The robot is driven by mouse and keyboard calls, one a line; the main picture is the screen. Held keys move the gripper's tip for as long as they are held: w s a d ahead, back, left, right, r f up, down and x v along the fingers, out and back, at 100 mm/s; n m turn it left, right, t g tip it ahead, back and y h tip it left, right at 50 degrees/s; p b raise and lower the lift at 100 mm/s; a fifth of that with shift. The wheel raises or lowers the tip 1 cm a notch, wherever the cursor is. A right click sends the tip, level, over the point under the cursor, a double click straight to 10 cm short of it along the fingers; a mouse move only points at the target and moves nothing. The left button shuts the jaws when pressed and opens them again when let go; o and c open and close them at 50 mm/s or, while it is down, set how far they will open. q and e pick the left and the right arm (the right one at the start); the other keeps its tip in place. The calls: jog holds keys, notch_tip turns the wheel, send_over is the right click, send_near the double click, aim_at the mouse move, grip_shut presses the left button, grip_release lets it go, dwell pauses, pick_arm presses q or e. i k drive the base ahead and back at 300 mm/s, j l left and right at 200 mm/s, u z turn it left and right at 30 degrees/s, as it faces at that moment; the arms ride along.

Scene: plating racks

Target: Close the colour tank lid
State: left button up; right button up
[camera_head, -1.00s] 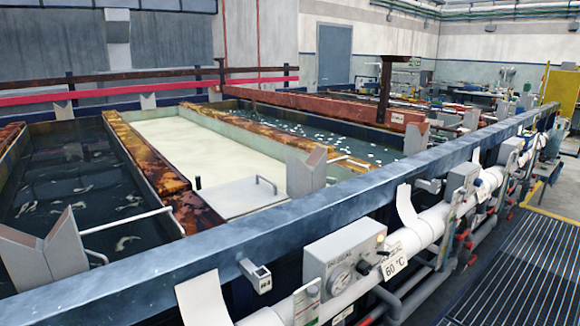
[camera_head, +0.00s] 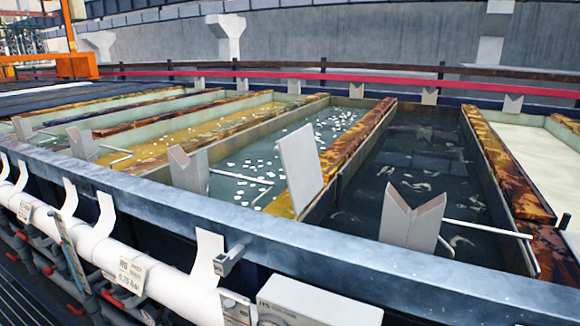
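A pale grey flat panel (camera_head: 300,165) stands upright and slightly tilted on the rim between two tanks in the middle of the head view. It looks like an open lid, but I cannot tell for certain which tank it belongs to. To its left is a tank of greenish liquid with white flecks (camera_head: 237,172). To its right is a dark tank (camera_head: 410,165) with pale streaks on its surface. No label in view clearly reads as the colour tank. Neither of my grippers is in view.
A long blue-grey rail (camera_head: 270,228) runs along the tanks' front. V-shaped grey supports (camera_head: 412,218) and thin white bars (camera_head: 487,229) stand behind it. A white pipe (camera_head: 165,288) with tags and a control box (camera_head: 315,303) are in front. A yellowish tank (camera_head: 190,135) lies further left.

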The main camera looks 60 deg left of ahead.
aim_at(298, 150)
jog(key=k+j+u, duration=0.1)
jog(key=j, duration=0.35)
jog(key=k+j+u, duration=0.1)
jog(key=k+j, duration=0.15)
jog(key=j, duration=0.25)
jog(key=k+j+u, duration=0.1)
jog(key=j, duration=0.35)
jog(key=k+j+u, duration=0.15)
jog(key=j, duration=0.35)
jog(key=k+j+u, duration=0.1)
jog(key=j, duration=0.4)
jog(key=k+j+u, duration=0.1)
jog(key=j, duration=0.45)
jog(key=k, duration=0.1)
